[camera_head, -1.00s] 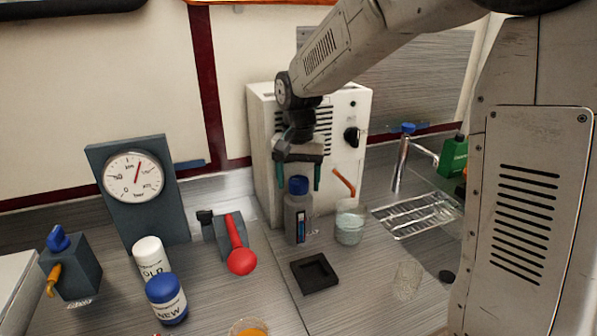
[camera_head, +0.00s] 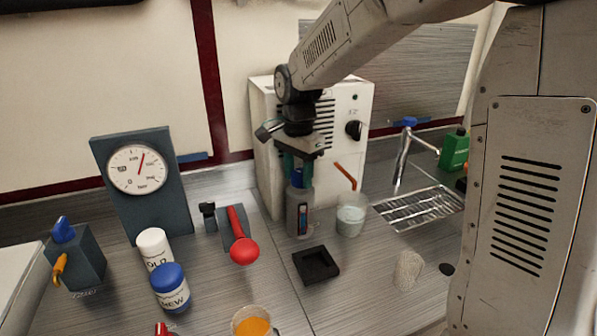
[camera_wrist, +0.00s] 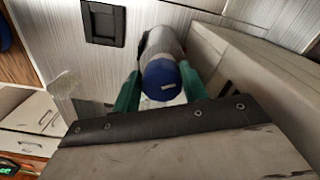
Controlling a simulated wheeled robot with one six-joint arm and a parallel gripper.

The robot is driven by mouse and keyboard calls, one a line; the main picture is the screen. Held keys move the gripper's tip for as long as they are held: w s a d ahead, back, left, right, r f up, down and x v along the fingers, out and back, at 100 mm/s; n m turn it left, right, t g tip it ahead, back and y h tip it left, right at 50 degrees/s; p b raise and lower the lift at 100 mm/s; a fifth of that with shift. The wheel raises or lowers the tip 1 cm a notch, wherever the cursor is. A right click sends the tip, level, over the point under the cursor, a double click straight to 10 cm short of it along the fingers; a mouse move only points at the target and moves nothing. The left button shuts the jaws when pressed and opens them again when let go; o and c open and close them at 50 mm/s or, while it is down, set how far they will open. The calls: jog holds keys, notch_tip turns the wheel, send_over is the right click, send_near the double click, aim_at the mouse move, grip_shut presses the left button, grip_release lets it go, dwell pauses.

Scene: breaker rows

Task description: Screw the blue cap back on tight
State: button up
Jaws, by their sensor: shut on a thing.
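The grey bottle (camera_head: 299,213) stands upright on the bench in front of the white machine. Its blue cap (camera_head: 297,177) sits at the top of the bottle, partly hidden by my fingers in the head view. My gripper (camera_head: 298,170) points down over the bottle, with its green fingers on either side of the cap. In the wrist view the blue cap (camera_wrist: 162,80) lies between the green fingertips of my gripper (camera_wrist: 160,84), which is shut on it. The bottle's body (camera_wrist: 160,42) shows beyond the cap. I cannot tell how tight the cap is.
A beaker (camera_head: 351,214) stands close at the bottle's right. The white machine (camera_head: 357,160) is right behind. A black square tray (camera_head: 316,265) lies in front. A red-handled lever (camera_head: 241,248) is to the left. A sink grate (camera_head: 420,207) is to the right.

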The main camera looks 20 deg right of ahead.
jog(key=m, duration=0.3)
jog(key=d+m, duration=0.1)
jog(key=m, duration=0.1)
jog(key=shift+w, duration=0.3)
jog(key=shift+o, duration=0.8)
jog(key=m, duration=0.5)
jog(key=shift+r, duration=0.1)
jog(key=o, duration=0.8)
jog(key=shift+o, duration=0.2)
